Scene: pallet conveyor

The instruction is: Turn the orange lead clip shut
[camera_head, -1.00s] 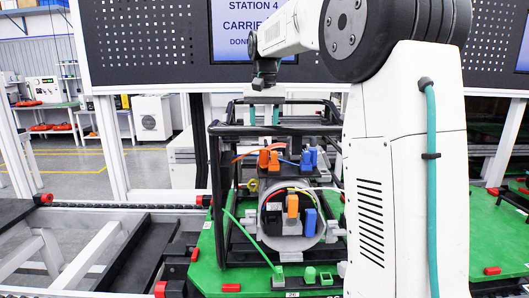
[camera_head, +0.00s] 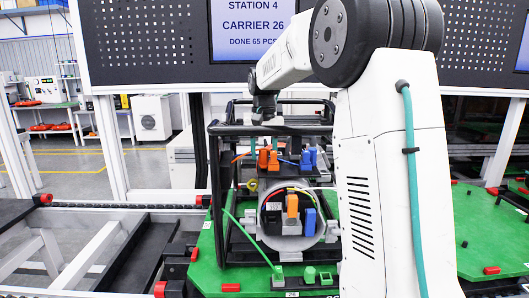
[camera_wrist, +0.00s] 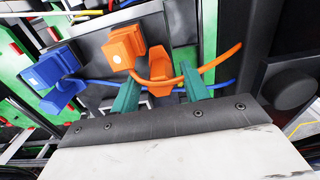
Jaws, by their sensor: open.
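The orange lead clip (camera_wrist: 160,68) shows in the wrist view as an orange piece beside an orange block with a white dot (camera_wrist: 125,46). An orange lead (camera_wrist: 222,58) runs past it to the right. In the head view the orange clip (camera_head: 268,159) sits on the upper level of the black-framed carrier. My gripper (camera_wrist: 162,92) is open, its two teal fingers apart on either side of the clip's near end. In the head view my gripper (camera_head: 265,140) is just above the clip. I cannot tell whether the fingers touch it.
A blue clip (camera_wrist: 62,94) and blue block (camera_wrist: 50,65) stand left of the orange one in the wrist view. A blue lead runs beneath. The black carrier frame (camera_head: 217,200) surrounds the work. Below is a round grey housing (camera_head: 268,238) with orange and blue connectors.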

